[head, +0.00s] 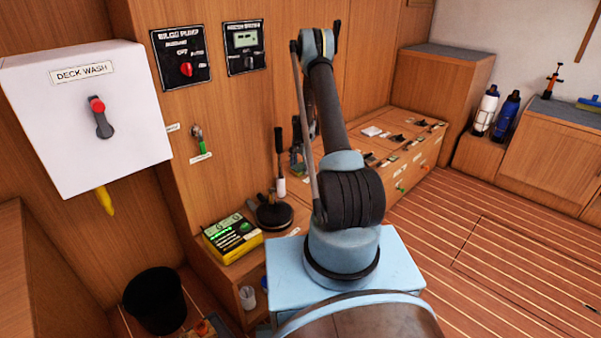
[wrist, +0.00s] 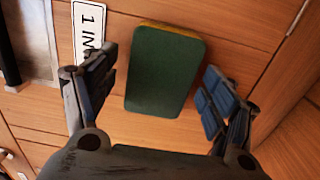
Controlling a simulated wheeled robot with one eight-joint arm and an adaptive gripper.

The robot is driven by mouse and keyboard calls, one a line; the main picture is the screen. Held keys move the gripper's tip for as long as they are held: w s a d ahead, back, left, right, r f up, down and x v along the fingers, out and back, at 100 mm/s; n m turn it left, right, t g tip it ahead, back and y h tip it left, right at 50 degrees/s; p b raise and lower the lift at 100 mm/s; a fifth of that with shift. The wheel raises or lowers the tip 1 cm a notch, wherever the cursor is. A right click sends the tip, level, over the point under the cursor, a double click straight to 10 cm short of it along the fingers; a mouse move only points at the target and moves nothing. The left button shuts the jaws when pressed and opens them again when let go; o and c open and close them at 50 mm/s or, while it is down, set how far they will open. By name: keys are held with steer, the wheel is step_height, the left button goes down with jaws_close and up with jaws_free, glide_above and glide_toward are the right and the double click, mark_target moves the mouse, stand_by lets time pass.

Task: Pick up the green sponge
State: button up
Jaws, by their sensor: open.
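The green sponge (wrist: 165,68) shows in the wrist view as a dark green rounded rectangle with a thin yellow edge along its top. It appears between the two fingers of my gripper (wrist: 155,88), slightly tilted, with a visible gap on each side. My gripper is open and holds nothing. I cannot tell how far the sponge lies beyond the fingertips. In the head view my own arm covers most of the gripper, and I cannot make out the sponge there.
A white label (wrist: 90,28) lies left of the sponge on the wood. In the head view, a wooden counter with switches (head: 400,135) runs behind my arm. A yellow-and-black device (head: 232,238) and a dark round object (head: 274,215) stand left of my arm. The floor at right (head: 480,250) is largely clear.

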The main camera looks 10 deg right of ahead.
mark_target(301, 166)
steer(key=c, duration=0.8)
steer(key=shift+c, duration=0.2)
step_height(301, 166, up, 10)
stand_by(0.4)
steer(key=shift+c, duration=0.4)
